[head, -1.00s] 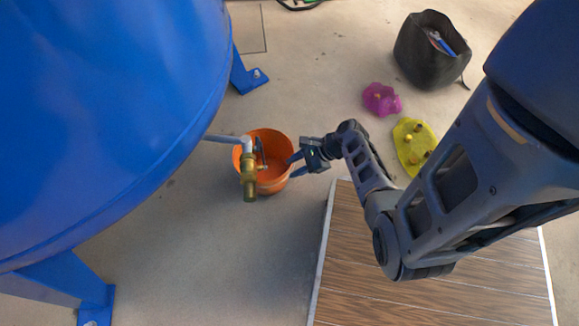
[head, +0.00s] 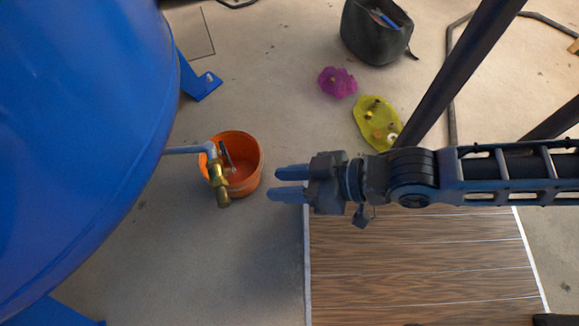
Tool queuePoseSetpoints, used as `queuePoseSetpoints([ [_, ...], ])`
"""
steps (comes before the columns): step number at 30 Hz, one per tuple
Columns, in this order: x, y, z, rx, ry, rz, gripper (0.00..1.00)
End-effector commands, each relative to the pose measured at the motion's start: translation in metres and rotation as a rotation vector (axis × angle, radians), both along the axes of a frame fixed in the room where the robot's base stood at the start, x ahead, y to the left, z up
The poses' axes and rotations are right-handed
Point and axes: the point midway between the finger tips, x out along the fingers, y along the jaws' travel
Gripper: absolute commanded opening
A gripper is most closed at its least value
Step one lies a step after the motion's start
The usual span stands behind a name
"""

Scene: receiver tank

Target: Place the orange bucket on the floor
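The orange bucket (head: 248,180) stands upright under the brass valve (head: 219,180) at the end of the pipe from the blue tank (head: 70,120). It appears to rest on the floor (head: 220,265), and the valve hides part of its opening. My gripper (head: 274,184) is just right of the bucket, with its two blue fingers spread apart and pointing left toward it. A small gap shows between the fingertips and the bucket, and nothing is between the fingers.
A wooden-topped platform (head: 420,260) lies below my arm at the lower right. A black bag (head: 375,35) with tools, a magenta item (head: 337,82) and a yellow item (head: 377,122) are on the floor behind. Blue tank feet (head: 203,86) stand nearby. Floor below the bucket is clear.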

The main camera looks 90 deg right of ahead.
Motion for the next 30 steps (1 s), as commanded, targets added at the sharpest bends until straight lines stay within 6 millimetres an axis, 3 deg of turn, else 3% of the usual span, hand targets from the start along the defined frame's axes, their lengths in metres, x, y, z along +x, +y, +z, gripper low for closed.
queuePoseSetpoints([
  [1, -0.003, 0.009, 0.028, -0.062, -0.042, 0.075, 0.38],
  [3, -0.004, 0.018, 0.058, -0.136, -0.097, 0.153, 0.38],
  [6, -0.005, 0.026, 0.088, -0.204, -0.153, 0.223, 0.38],
  [9, -0.005, 0.030, 0.101, -0.236, -0.181, 0.253, 0.38],
  [30, -0.005, 0.030, 0.103, -0.239, -0.185, 0.254, 0.38],
])
